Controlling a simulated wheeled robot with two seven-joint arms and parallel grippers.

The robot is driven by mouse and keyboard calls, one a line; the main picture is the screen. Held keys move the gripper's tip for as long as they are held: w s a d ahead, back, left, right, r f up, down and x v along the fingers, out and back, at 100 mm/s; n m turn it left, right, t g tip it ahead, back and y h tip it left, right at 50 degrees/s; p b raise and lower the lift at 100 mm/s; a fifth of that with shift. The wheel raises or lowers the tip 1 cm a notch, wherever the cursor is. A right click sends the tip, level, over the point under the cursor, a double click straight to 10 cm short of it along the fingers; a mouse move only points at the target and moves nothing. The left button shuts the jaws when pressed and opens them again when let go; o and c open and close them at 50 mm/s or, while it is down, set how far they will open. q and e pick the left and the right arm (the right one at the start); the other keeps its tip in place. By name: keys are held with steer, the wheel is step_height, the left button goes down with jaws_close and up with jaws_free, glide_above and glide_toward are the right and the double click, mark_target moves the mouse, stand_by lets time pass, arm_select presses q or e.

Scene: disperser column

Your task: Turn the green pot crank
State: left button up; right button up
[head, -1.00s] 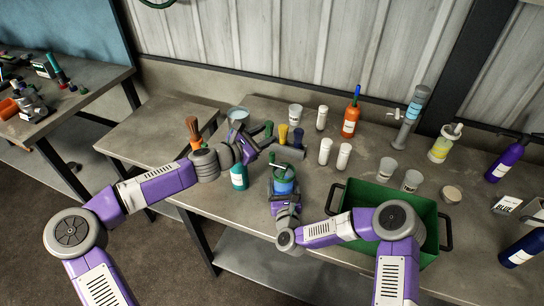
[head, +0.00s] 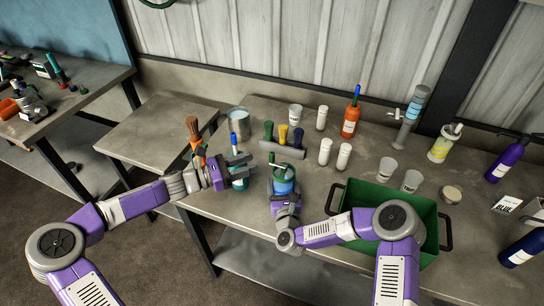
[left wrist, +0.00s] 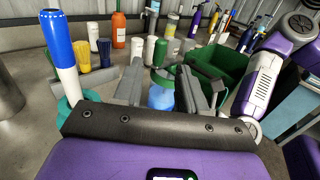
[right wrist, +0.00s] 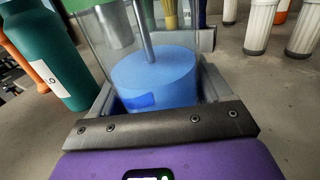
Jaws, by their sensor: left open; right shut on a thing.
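The pot (head: 284,187) stands upright on the table, with clear walls and blue contents. Its green crank (head: 273,159) sticks up at the top left of its green lid. My right gripper (right wrist: 155,95) is shut around the pot's lower body; the right wrist view shows a grey rod inside, but not the crank. My left gripper (head: 247,169) is open and empty, left of the pot and apart from it, pointing towards it. In the left wrist view the pot (left wrist: 161,96) shows between the open fingers. The left gripper partly hides the teal bottle (head: 240,184).
A blue-and-white stick-like thing (left wrist: 63,55) stands close left of the left gripper. A grey rack (head: 283,150) with green and yellow handles is behind the pot. A green crate (head: 437,215) stands right of it. White cups and an orange bottle (head: 350,122) are farther back.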

mark_target(270, 159)
arm_select(q)
steer(key=x, duration=0.8)
steer(key=shift+w+d, duration=0.1)
steer(key=shift+d, duration=0.05)
jaws_close()
steer(key=shift+n+t+y, duration=0.3)
steer(key=shift+n+t, duration=0.2)
steer(key=shift+t, duration=0.3)
